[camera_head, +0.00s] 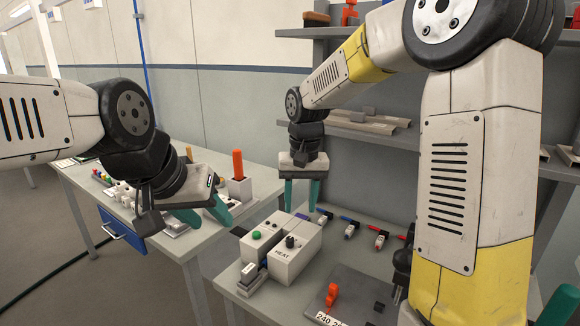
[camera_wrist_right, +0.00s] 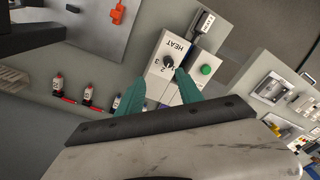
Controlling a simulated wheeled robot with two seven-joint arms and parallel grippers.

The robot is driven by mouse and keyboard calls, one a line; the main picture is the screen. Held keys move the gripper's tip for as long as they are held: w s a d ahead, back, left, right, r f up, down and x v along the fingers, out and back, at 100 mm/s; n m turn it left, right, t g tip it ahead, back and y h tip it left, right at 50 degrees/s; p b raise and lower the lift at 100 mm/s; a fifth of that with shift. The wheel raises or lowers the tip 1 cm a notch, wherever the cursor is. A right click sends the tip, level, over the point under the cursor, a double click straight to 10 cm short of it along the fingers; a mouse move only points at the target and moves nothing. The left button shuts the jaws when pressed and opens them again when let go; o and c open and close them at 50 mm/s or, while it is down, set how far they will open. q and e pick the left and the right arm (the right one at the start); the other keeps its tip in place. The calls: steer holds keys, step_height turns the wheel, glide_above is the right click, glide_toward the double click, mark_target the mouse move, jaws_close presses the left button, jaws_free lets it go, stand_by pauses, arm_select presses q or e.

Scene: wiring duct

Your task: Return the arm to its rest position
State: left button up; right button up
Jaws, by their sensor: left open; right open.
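My right gripper (camera_head: 301,193) hangs pointing down above the far side of the grey bench, just beyond the HEAT box. Its teal fingers are apart with nothing between them. In the right wrist view the same gripper (camera_wrist_right: 158,88) shows its open fingers, with the grey HEAT box (camera_wrist_right: 165,60) below, bearing a black knob and a green button. In the head view the HEAT box (camera_head: 298,262) stands on the bench in front of that gripper. My left gripper (camera_head: 205,214) is at the left over the other table, tilted, its teal fingers spread and empty.
Several small parts with red or blue ends (camera_head: 351,229) lie in a row on the bench. An orange piece (camera_head: 331,296) rests on a dark plate (camera_head: 350,285). A shelf (camera_head: 375,130) stands behind the right arm. The left table (camera_head: 80,180) holds small coloured items and an orange-handled tool (camera_head: 238,165).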

steer(key=s+d+r+t+y, duration=0.1)
steer(key=s+d+r, duration=0.3)
steer(key=s, duration=0.5)
steer(key=s+d+r+t, duration=0.4)
steer(key=s+d, duration=0.3)
steer(key=s, duration=0.2)
steer(key=shift+s+d+r+t+y, duration=0.2)
steer(key=shift+s+d+t+y, duration=0.1)
steer(key=shift+d+y, duration=0.1)
stand_by(0.6)
